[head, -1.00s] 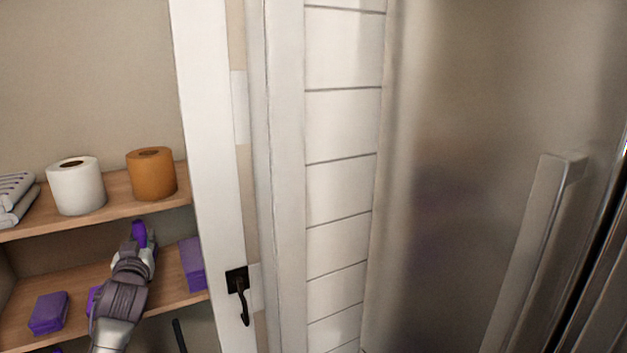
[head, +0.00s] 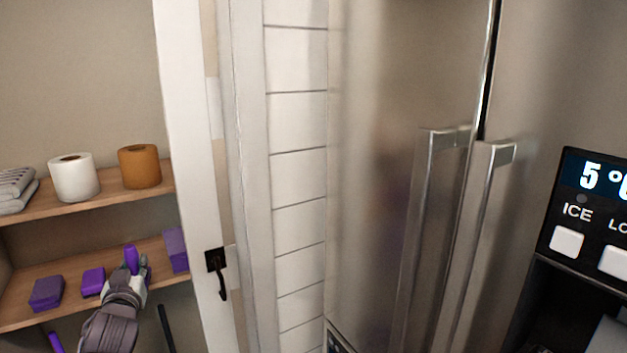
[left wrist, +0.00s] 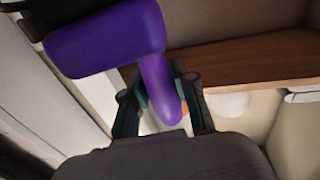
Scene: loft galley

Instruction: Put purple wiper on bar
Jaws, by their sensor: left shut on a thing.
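The purple wiper (head: 131,259) is in my left gripper (head: 134,276), which is shut on it in front of the lower shelf. In the left wrist view the wiper (left wrist: 110,40) is a T-shape with a rounded grip, and the fingers of my left gripper (left wrist: 163,105) close around that grip. The wiper's head is mostly hidden by the gripper in the head view. I cannot pick out the bar for certain in these frames. My right gripper is not in view.
The lower shelf (head: 70,293) holds purple blocks. A steel fridge (head: 375,150) fills the right.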

